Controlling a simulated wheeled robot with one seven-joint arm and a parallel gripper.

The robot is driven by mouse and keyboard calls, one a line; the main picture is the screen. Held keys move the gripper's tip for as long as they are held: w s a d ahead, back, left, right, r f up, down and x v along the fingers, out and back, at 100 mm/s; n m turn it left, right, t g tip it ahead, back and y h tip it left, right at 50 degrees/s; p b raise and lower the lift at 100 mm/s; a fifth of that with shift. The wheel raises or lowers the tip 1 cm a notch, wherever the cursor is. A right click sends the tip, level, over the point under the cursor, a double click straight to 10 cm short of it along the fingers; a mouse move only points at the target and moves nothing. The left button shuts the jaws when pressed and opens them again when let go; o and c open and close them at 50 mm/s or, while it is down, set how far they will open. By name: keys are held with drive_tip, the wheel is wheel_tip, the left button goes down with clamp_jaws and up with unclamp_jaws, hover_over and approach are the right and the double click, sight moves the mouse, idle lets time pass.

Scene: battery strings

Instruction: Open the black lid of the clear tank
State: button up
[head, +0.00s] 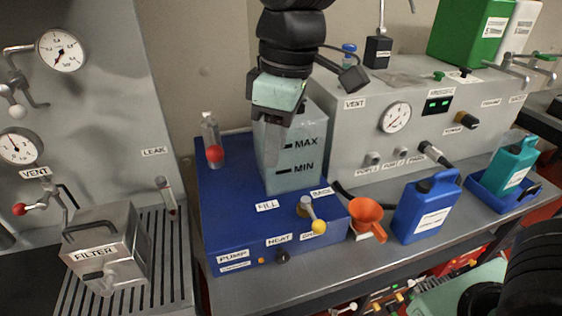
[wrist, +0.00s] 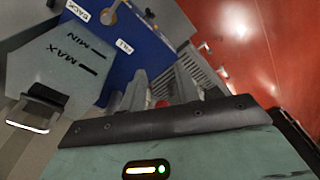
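The clear tank (head: 292,165), marked MAX and MIN, stands upright on the blue pump base (head: 225,215). It also shows upside down at the left of the wrist view (wrist: 62,62). My gripper (head: 274,145) points down in front of the tank's upper part in the head view, hiding most of its top. In the wrist view, a black piece (wrist: 46,94) with a bright metal loop sits at the tank's top edge; it looks like the lid. My gripper's fingers (wrist: 163,88) are apart, with nothing between them, to the right of the tank. Contact cannot be told.
A grey panel with a gauge (head: 396,117) stands right of the tank. A small bottle with a red ball (head: 214,154) is at its left. A yellow-knobbed valve (head: 318,226), orange funnel (head: 366,213) and blue jug (head: 427,207) stand in front and right.

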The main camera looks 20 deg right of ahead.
drive_tip(key=shift+s+f+m, duration=0.4)
drive_tip(key=shift+s+f, duration=0.6)
drive_tip(key=shift+s, duration=0.25)
drive_tip(key=shift+w+d, duration=0.1)
drive_tip(key=shift+w, duration=0.05)
clamp_jaws()
drive_tip(key=w+d+r+n+t+h, duration=0.1)
drive_tip(key=w+d+r+n+t, duration=0.35)
drive_tip(key=n, duration=0.75)
drive_tip(key=w+d+r+n+t, duration=0.4)
drive_tip(key=d+n, duration=0.1)
drive_tip(key=n, duration=0.8)
drive_tip(key=shift+g, duration=0.25)
drive_tip(key=w+f, duration=0.1)
drive_tip(key=w, duration=0.2)
drive_tip(key=w+f, duration=0.2)
drive_tip(key=w, duration=0.1)
drive_tip(key=w+f, duration=0.2)
drive_tip(key=w, duration=0.1)
drive_tip(key=shift+w+f+b, duration=0.25)
drive_tip(key=shift+w+b, duration=0.05)
drive_tip(key=shift+b, duration=0.1)
drive_tip(key=shift+w+r, duration=0.15)
drive_tip(key=shift+w, duration=0.4)
